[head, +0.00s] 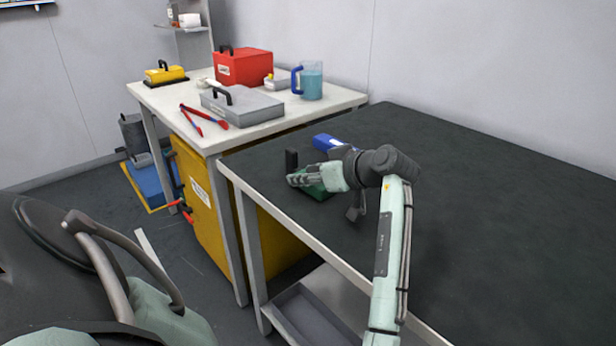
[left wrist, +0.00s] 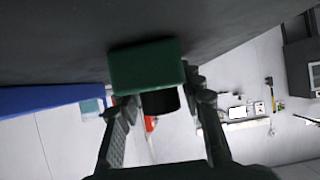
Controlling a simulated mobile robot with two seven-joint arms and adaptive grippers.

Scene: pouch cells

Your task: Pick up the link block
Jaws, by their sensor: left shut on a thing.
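The link block appears to be the dark green block with a black post. In the head view its green part (head: 318,191) shows below my fingers near the left end of the dark table, and a black upright piece (head: 291,159) rises beside the fingertips. My left gripper (head: 303,178) is shut on it. In the left wrist view the green block (left wrist: 147,65) lies just past the fingertips, against the dark table surface, with a black rounded part between the fingers (left wrist: 160,105). Part of the block is hidden by my fingers. My right gripper is not in view.
A blue object (head: 327,142) lies behind my gripper, also showing in the left wrist view (left wrist: 45,98). The dark table (head: 480,210) is clear to the right. A light bench (head: 160,97) beyond holds a grey case (head: 243,107), a red box (head: 244,67) and a jug (head: 312,82).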

